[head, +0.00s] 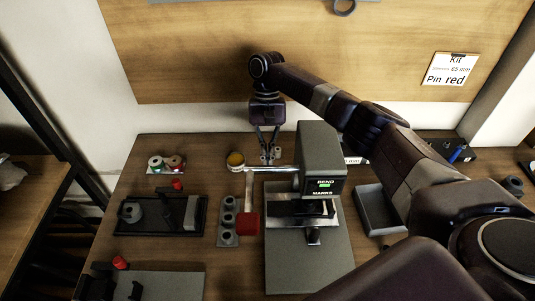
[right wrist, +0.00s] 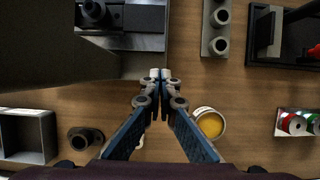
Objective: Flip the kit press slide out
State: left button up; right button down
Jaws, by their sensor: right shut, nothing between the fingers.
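The grey press (head: 318,145) stands on its grey base (head: 308,270), with a lit green display and the words "BEND" and "MARKS" on its front. A dark and silver piece, likely the slide (head: 290,209), lies crosswise under the press head, with a dark knob (head: 314,237) in front. A lever with a red grip (head: 248,223) hangs left of the press. My right gripper (head: 268,157) points down behind and left of the press, shut and empty. In the right wrist view its fingertips (right wrist: 159,75) meet near the press edge. My left gripper is not in view.
A round pot with yellow contents (head: 235,161) stands just left of my right gripper. A grey open bin (head: 374,220) is right. A card reads "Pin red" (head: 449,79).

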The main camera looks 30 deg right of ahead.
aim_at(268, 199)
jog(key=p+x, duration=0.1)
jog(key=x, duration=0.5)
jog(key=shift+s, duration=0.1)
jog(key=shift+s+a+r+p, duration=0.1)
jog(key=shift+s+a+p, duration=0.15)
jog(key=shift+s+p, duration=0.3)
jog(key=shift+s+a+r+p, duration=0.1)
jog(key=shift+s+a+p, duration=0.2)
jog(key=shift+s+p, duration=0.3)
jog(key=shift+s+a+f, duration=0.15)
jog(key=shift+s+a, duration=0.2)
jog(key=shift+s, duration=0.25)
